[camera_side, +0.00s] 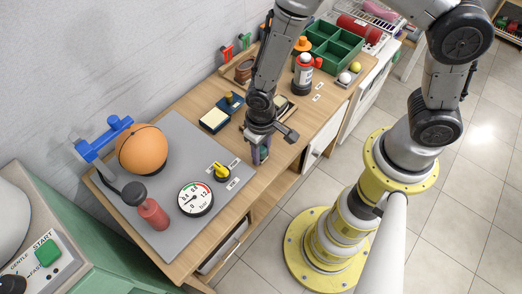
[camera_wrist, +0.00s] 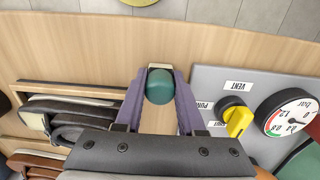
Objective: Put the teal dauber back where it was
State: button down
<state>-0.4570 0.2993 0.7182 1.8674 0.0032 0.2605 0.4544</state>
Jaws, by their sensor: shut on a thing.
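The teal dauber (camera_wrist: 159,86) is between the two purple fingers of my gripper (camera_wrist: 160,98), with its rounded teal top towards the wrist camera. A pale edge shows just behind it. In the side view my gripper (camera_side: 262,155) points down over the wooden bench, between the grey panel and the bench's front edge. There the dauber (camera_side: 264,154) is mostly hidden by the fingers. My gripper is shut on it. I cannot tell whether the dauber's base touches the wood.
Bare wood surrounds my gripper.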

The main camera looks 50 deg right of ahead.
jog(key=shift+f, duration=0.15)
jog(key=c, duration=0.5)
grip_release()
notch_tip(320, 180, up, 13)
notch_tip(320, 180, up, 11)
jog(key=t, duration=0.2)
send_over(261, 148)
jog(key=s+d, duration=0.2)
jog(key=d, duration=0.5)
jog(key=shift+s+d+r+t, duration=0.6)
jog(key=shift+s+d+r, duration=0.7)
jog(key=shift+s, duration=0.55)
jog(key=shift+s+d+r+t, duration=0.6)
jog(key=shift+s+d+r, duration=0.65)
jog(key=shift+s, duration=0.6)
jog(key=shift+s+d+r+t, duration=0.6)
jog(key=shift+s+d+r, duration=0.7)
jog(key=shift+s, duration=0.55)
